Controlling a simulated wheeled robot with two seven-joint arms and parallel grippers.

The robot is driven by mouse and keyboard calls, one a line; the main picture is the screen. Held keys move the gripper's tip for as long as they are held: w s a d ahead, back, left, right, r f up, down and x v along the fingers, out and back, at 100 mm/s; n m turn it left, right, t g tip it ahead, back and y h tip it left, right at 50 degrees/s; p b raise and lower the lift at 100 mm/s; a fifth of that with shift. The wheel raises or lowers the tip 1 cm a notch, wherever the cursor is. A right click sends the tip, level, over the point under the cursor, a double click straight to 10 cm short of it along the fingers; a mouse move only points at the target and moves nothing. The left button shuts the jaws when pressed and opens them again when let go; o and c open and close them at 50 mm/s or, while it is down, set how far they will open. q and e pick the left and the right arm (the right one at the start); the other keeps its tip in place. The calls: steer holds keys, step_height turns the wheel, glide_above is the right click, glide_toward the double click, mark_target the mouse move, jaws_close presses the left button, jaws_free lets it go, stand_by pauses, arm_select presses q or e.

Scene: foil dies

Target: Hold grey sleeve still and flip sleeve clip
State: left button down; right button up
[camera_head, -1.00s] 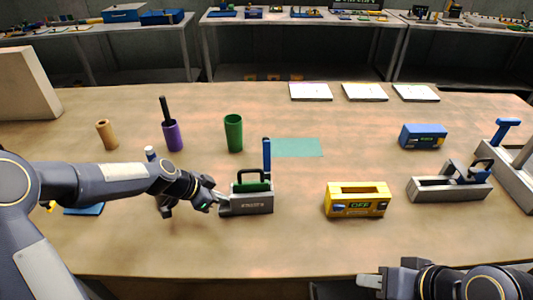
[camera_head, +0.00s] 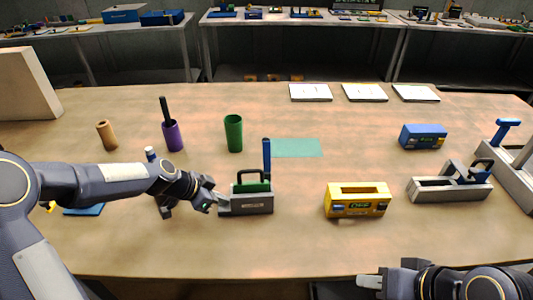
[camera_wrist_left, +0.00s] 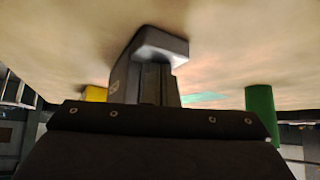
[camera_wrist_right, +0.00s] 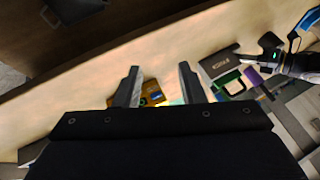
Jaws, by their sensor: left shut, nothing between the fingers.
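The grey sleeve (camera_head: 254,205) stands on the table with a green insert (camera_head: 251,187) and a dark handle in its top. A blue clip (camera_head: 267,158) stands upright at its right end. My left gripper (camera_head: 222,201) is shut and empty at the sleeve's left end; touching or just apart I cannot tell. In the left wrist view the sleeve's end (camera_wrist_left: 160,42) is directly ahead, partly hidden by the fingers. My right gripper (camera_head: 368,282) is open and empty at the table's front edge, away from the sleeve. The right wrist view also shows the sleeve (camera_wrist_right: 219,64).
A yellow box (camera_head: 357,210) stands right of the sleeve, with a grey clamp-like holder (camera_head: 449,195) beyond it. A green cup (camera_head: 233,134) and purple cup (camera_head: 173,136) stand behind. The table in front of the sleeve is clear.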

steer(key=shift+o, duration=0.3)
steer(key=w+a+r+g+y, duration=0.2)
steer(key=w+a+r+y, duration=0.15)
steer(key=w, duration=0.65)
steer(key=w+a+r+g+y, duration=0.2)
steer(key=w+r, duration=0.3)
steer(key=w, duration=0.6)
steer(key=g+y, duration=0.3)
steer(key=y, duration=0.6)
glide_toward(266, 140)
steer(key=a, duration=1)
steer(key=shift+f, duration=0.3)
jaws_close()
